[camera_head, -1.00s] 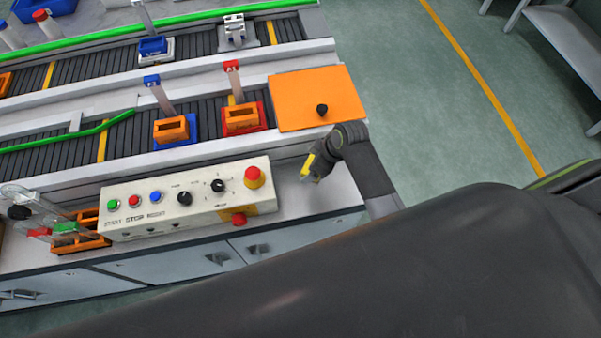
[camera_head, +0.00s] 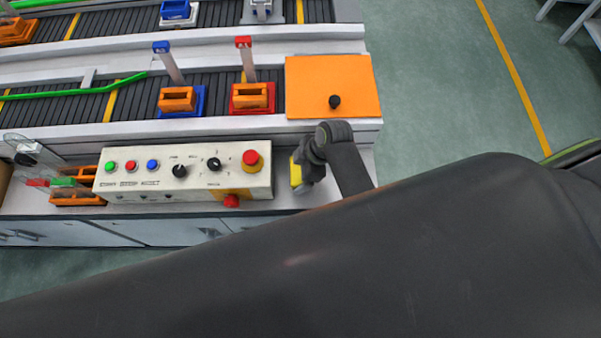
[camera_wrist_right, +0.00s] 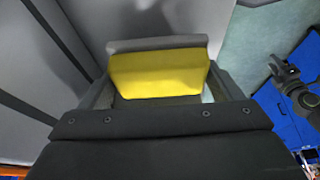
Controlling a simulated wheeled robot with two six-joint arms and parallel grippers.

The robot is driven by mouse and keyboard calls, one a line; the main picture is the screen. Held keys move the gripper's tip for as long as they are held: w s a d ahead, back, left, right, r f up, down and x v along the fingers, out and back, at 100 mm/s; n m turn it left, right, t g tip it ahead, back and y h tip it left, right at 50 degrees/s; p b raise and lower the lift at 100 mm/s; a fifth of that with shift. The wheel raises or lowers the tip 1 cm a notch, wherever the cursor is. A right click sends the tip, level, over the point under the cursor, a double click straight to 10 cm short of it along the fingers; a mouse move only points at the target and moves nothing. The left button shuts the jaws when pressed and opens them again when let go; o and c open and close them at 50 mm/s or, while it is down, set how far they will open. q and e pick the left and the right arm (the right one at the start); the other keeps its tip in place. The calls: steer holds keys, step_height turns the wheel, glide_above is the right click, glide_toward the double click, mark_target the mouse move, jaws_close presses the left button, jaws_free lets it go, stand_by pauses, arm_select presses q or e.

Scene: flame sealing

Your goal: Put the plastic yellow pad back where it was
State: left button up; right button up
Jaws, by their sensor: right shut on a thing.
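The yellow pad (camera_head: 296,171) is in my right gripper (camera_head: 302,172), just right of the white control box, above or at the grey counter; I cannot tell whether it touches. In the right wrist view the pad (camera_wrist_right: 158,74) is a yellow block between the dark jaws (camera_wrist_right: 158,90), which are shut on it. Part of the pad is hidden by the gripper in the head view. A dark gripper-like shape (camera_wrist_right: 287,80), probably my left gripper, shows at the right of the wrist view; its jaws are unclear.
The control box (camera_head: 130,181) has coloured buttons and a red emergency knob (camera_head: 251,159). An orange plate (camera_head: 320,80) with a black knob lies behind my right gripper. Orange blocks on blue (camera_head: 197,110) and red (camera_head: 267,108) bases stand on the conveyor. Bare counter (camera_head: 367,160) shows at right.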

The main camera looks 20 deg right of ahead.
step_height(320, 180, down, 3)
steer(key=shift+f, duration=0.2)
steer(key=shift+f, duration=0.15)
steer(key=o, duration=0.8)
